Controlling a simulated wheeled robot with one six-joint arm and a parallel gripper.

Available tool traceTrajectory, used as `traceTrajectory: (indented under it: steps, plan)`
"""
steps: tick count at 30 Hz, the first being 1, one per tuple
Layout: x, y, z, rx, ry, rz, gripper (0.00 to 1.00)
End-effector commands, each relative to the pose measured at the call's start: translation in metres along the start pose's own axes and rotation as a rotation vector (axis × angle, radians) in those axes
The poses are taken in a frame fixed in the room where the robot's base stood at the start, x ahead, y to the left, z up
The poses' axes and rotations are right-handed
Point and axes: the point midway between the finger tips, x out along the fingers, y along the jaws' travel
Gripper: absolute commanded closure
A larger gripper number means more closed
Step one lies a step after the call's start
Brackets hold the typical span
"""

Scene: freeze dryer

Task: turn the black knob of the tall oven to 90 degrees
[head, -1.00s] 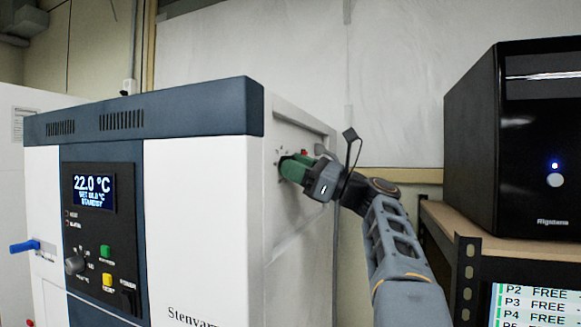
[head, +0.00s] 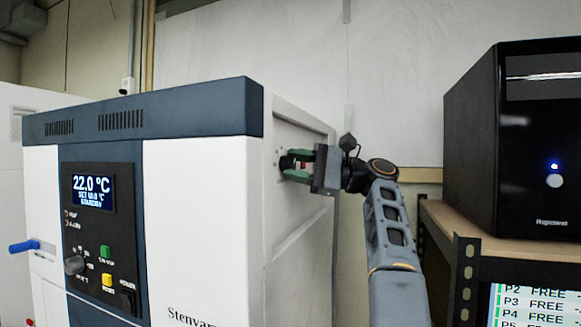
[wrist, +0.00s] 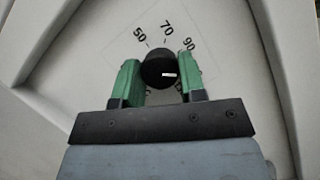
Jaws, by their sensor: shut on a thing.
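The black knob (wrist: 160,66) sits on the side panel of the tall oven (head: 200,215), below printed marks 50, 70 and 90 in the wrist view. It carries a small white line, and I cannot tell clearly which mark it points to. My gripper (wrist: 159,76) has its green fingers on either side of the knob and is shut on it. In the head view my gripper (head: 287,164) reaches the oven's right side from the right, one finger above the other, with the dark knob (head: 287,162) partly showing at the fingertips.
The oven's front has a display (head: 94,193) reading 22.0 °C, a grey knob (head: 74,265), green and yellow buttons, and a blue handle (head: 24,246). A black box (head: 512,140) stands on a shelf (head: 520,240) to the right of my arm.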

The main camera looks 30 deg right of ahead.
Motion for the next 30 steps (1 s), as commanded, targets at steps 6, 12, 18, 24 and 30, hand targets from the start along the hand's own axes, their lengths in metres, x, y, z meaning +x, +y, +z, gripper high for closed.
traceTrajectory:
  steps: [6,12,18,24,30]
  plan:
    - [-0.0006,0.0008,-0.0007,-0.082,-0.001,0.037,0.86]
    - [-0.0008,0.001,-0.0014,-0.115,-0.001,0.052,0.86]
    - [-0.0009,0.0012,-0.0018,-0.124,-0.001,0.057,0.86]
    - [-0.0009,0.0014,-0.0015,-0.124,-0.001,0.058,0.86]
    - [-0.0008,0.0011,-0.0012,-0.124,-0.001,0.057,0.51]
